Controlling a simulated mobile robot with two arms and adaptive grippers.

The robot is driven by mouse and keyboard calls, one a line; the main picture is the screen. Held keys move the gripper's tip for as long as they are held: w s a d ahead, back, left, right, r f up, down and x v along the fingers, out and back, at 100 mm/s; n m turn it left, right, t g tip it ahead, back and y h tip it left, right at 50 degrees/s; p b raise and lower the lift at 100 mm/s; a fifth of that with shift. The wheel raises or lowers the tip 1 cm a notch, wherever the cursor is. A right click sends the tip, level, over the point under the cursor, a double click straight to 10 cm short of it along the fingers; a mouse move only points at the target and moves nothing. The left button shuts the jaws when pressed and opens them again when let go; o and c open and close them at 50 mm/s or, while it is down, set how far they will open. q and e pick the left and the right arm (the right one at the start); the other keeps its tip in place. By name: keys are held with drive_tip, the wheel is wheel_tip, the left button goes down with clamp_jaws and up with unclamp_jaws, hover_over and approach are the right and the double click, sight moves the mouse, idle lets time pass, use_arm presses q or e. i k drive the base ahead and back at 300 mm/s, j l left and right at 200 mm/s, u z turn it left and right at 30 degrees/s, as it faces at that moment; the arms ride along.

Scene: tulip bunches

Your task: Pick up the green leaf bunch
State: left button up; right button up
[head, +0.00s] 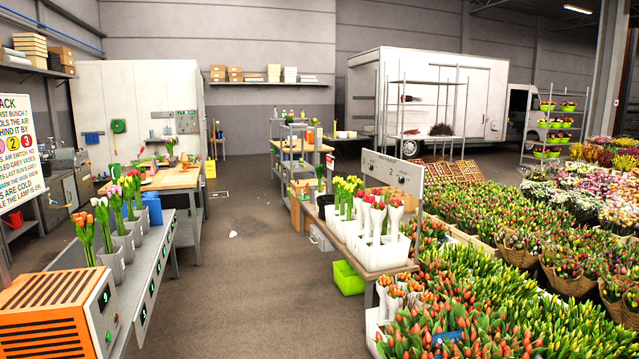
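No bunch stands out clearly as the green leaf bunch. Green stems and leaves show on the tulip bunches in grey vases (115,262) on the left bench, with orange, pink and red heads. A small upright green bunch (320,172) stands at the far end of the middle bench, too small to tell its kind. Another small green plant (170,148) is on the wooden table at the back left. Neither of my grippers is in view.
An orange slatted box (55,310) sits at the left bench's near end. The middle bench (385,262) holds white containers of red and yellow tulips. Dense flower beds (470,300) fill the right. The brown floor aisle (235,285) is open, with a small white scrap (233,234).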

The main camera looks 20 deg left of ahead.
sight(320, 168)
drive_tip(key=i+j+u, duration=0.35)
drive_tip(key=i, duration=0.35)
drive_tip(key=i+u, duration=0.4)
drive_tip(key=i, duration=0.3)
drive_tip(key=i+l+u, duration=0.2)
drive_tip(key=i+u, duration=0.15)
drive_tip(key=i, duration=3.05)
drive_tip(key=i+z, duration=0.15)
drive_tip(key=i, duration=0.4)
drive_tip(key=i+z, duration=0.15)
drive_tip(key=i, duration=0.45)
drive_tip(key=i+j+z, duration=0.15)
drive_tip(key=i, duration=0.4)
drive_tip(key=i+j+z, duration=0.1)
drive_tip(key=i, duration=0.5)
